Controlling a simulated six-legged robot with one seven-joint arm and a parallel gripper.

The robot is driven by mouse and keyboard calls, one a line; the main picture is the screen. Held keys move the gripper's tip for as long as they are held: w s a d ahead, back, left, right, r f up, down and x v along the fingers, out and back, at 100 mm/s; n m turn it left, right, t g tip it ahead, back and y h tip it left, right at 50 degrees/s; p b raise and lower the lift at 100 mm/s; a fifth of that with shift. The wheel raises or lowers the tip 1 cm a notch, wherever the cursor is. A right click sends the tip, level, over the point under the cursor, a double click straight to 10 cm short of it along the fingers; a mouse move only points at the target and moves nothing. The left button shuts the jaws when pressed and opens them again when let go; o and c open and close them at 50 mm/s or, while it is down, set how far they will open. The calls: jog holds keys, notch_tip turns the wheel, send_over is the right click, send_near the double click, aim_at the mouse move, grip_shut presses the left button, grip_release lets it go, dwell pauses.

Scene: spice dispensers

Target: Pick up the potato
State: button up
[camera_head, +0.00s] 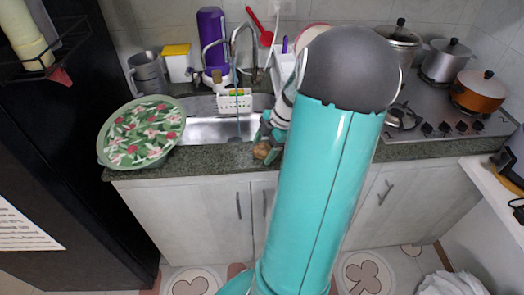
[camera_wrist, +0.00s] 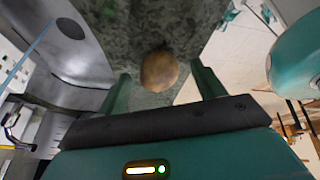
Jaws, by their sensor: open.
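The potato (camera_wrist: 159,71) is small, round and brown and lies on the dark green speckled countertop (camera_wrist: 150,25). In the head view the potato (camera_head: 262,151) is near the counter's front edge, just right of the sink. My gripper (camera_wrist: 160,82) is open, with one finger to each side of the potato in the wrist view. The fingertips look close to it, but I cannot tell whether they touch it. In the head view my gripper (camera_head: 268,138) is at the potato, partly hidden by my teal arm.
The sink (camera_head: 205,128) is left of the potato, with a white caddy (camera_head: 234,103) at its back. A green floral tray (camera_head: 140,132) overhangs the counter on the left. Pots, including an orange one (camera_head: 478,92), stand on the stove at the right. My arm hides the middle counter.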

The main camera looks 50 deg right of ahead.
jog(key=c, duration=1.1)
